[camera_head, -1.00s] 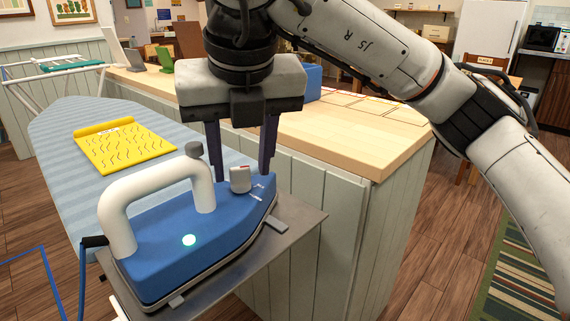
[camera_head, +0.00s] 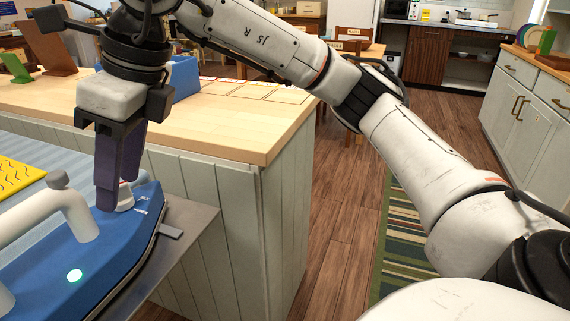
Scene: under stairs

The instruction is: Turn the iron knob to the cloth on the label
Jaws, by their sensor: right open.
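The blue iron (camera_head: 110,245) with its white handle (camera_head: 62,212) rests on a grey metal plate at the end of the ironing board. Its pale knob (camera_head: 125,201) stands on the top near the front, partly hidden by my fingers. Small white label marks (camera_head: 143,206) show beside it, too small to read. My right gripper (camera_head: 120,195) is open and points down, its dark fingertips at the knob, one finger overlapping the other in this view. I cannot tell whether they touch the knob. My left gripper is not in view.
A yellow cloth (camera_head: 14,176) with dark wavy marks lies on the striped ironing board at the left edge. A wooden counter (camera_head: 250,125) stands close behind the iron. Open floor lies to the right.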

